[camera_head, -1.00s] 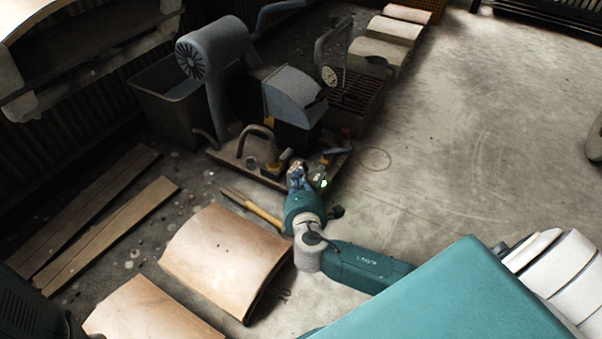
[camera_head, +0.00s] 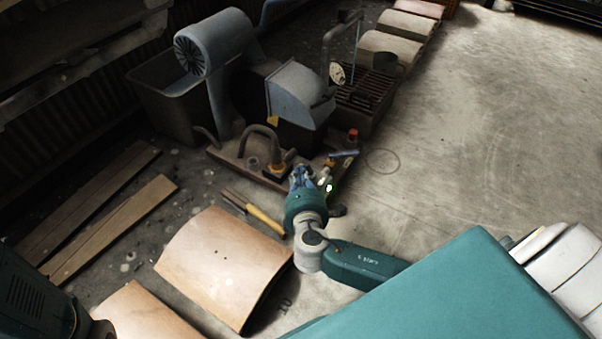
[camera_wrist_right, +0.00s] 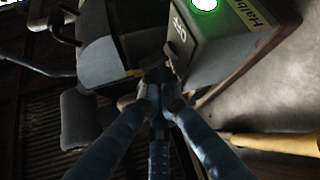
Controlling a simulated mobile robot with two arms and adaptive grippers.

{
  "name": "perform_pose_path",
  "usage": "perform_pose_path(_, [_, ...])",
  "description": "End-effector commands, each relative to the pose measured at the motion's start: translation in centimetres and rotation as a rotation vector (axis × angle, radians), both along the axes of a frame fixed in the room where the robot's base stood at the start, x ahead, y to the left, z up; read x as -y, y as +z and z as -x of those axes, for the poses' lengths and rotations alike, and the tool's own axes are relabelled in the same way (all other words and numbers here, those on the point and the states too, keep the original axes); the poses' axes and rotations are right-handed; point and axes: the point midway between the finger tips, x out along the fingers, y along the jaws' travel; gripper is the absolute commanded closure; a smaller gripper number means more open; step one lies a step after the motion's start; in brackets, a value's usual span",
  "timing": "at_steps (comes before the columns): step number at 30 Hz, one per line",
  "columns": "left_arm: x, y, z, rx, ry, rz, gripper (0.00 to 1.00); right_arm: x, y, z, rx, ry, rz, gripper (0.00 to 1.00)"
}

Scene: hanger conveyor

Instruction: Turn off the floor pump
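The floor pump appears to be the blue-grey machine (camera_head: 298,90) on a low base plate (camera_head: 228,155) in the middle of the head view. My right gripper (camera_head: 300,174) is at the plate's front edge, beside a small box with a green light (camera_head: 328,186). In the right wrist view this box (camera_wrist_right: 225,40) is close, with a lit green round button (camera_wrist_right: 204,4) at the top and an OFF label (camera_wrist_right: 179,27). The right fingers (camera_wrist_right: 156,84) come together just left of the box, apart from the button, with nothing clearly held. My left gripper is out of view.
A red knob (camera_head: 352,134) stands at the plate's right edge. A yellow-handled tool (camera_head: 262,217) and a curved tan panel (camera_head: 222,265) lie on the floor in front. Planks (camera_head: 110,230) lie at left. The floor at right is clear.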

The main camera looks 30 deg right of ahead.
Motion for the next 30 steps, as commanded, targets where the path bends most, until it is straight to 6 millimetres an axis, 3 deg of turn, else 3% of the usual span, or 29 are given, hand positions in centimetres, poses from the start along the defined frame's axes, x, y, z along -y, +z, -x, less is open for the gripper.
perform_pose_path(14, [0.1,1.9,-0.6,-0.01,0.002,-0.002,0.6,0.3,0.5,0.5,-0.002,-0.004,-0.001,1.0])
perform_pose_path(21, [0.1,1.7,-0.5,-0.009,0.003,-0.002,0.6,0.7,0.5,1.0,0.116,-0.004,-0.069,1.0])
perform_pose_path(30, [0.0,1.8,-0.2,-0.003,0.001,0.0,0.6,0.8,0.7,1.2,0.115,-0.001,-0.067,1.0])
